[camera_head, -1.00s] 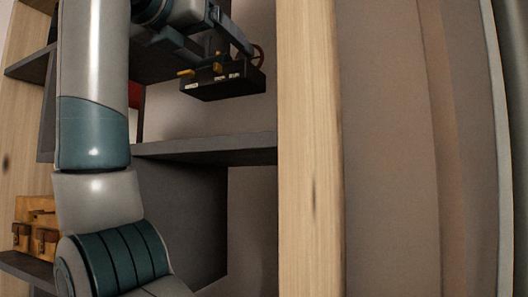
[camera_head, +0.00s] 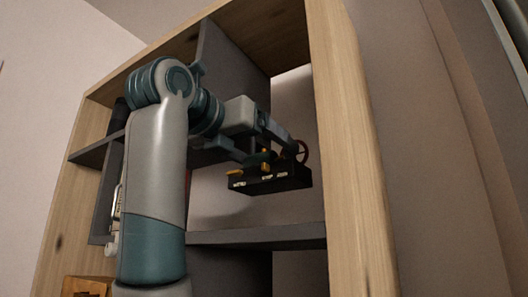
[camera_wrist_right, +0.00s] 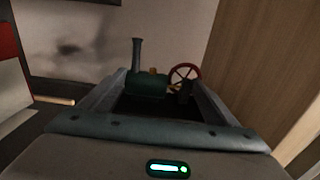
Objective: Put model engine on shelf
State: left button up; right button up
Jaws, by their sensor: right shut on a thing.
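The model engine (camera_head: 270,181) has a dark box-like base, small brass-coloured parts and a red flywheel. My right gripper (camera_head: 272,153) is shut on it and holds it inside an upper right compartment of the shelf (camera_head: 262,236), above the grey board and apart from it. In the right wrist view the engine (camera_wrist_right: 150,85) shows a green boiler, a dark chimney and the red wheel between my gripper's fingers (camera_wrist_right: 155,98). Part of the engine is hidden behind the fingers. My left gripper is not in view.
A wooden side panel (camera_head: 350,150) stands close to the right of the engine. A grey upright divider (camera_head: 232,66) is behind my arm. A wooden item (camera_head: 86,286) sits low at the left. The grey board under the engine looks clear where visible.

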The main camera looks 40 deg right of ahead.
aim_at(261, 187)
notch_tip(261, 187, down, 4)
jog(key=shift+r, duration=0.25)
jog(key=shift+f, duration=0.15)
jog(key=shift+f, duration=0.65)
notch_tip(261, 187, down, 2)
jog(key=shift+f, duration=0.35)
